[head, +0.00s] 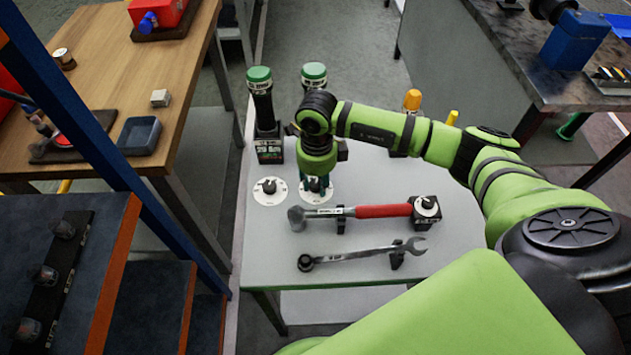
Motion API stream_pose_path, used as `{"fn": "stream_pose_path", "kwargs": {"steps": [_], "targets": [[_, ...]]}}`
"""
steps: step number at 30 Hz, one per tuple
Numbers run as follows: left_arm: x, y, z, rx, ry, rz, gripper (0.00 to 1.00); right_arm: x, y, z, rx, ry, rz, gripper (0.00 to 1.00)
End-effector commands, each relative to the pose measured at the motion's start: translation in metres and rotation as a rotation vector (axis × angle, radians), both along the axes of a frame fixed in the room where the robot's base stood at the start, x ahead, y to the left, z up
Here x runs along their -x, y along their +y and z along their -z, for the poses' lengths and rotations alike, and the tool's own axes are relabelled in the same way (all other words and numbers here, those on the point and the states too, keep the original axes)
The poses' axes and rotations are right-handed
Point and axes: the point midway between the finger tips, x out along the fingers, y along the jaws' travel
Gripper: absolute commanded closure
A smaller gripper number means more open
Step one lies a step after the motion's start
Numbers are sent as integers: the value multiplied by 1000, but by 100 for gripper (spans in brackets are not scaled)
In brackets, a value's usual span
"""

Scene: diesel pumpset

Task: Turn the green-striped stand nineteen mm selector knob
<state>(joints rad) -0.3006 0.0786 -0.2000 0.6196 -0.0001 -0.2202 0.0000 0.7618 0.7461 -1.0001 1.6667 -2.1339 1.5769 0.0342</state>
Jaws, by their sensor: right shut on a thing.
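Two dark, green-topped stands (260,105) rise at the back left of the grey table; the second one's green top (314,74) shows behind my arm, its lower part hidden. A white dial with a dark selector knob (269,187) lies before the left stand. A second white dial (318,197) lies before the other stand. My right gripper (316,183) points down over this second dial, shut on its knob, which is mostly hidden by the fingers. The stripes and size labels are too small to read surely. My left gripper is out of view.
A red-handled hammer-like tool (370,211) and a wrench (365,254) lie on holders in front of the dials. A wooden bench (95,80) is at the left.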

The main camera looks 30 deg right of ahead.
Motion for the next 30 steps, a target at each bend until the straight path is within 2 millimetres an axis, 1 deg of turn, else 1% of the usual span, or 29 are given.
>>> {"fn": "stream_pose_path", "kwargs": {"steps": [1, 9, 24, 25, 26, 30], "targets": [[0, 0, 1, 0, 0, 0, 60, 1, -6, 1, 15, 5, 29, 100], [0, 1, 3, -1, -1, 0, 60, 2, -6, 1, 15, 7, 109, 100], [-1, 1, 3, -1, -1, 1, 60, 3, -5, 2, 14, 10, 123, 100], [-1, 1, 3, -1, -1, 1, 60, 3, -5, 2, 14, 10, 123, 56], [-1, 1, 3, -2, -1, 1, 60, 3, -5, 2, 14, 10, 123, 44], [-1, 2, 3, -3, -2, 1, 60, 2, -4, 1, 9, 8, 121, 44]]}}
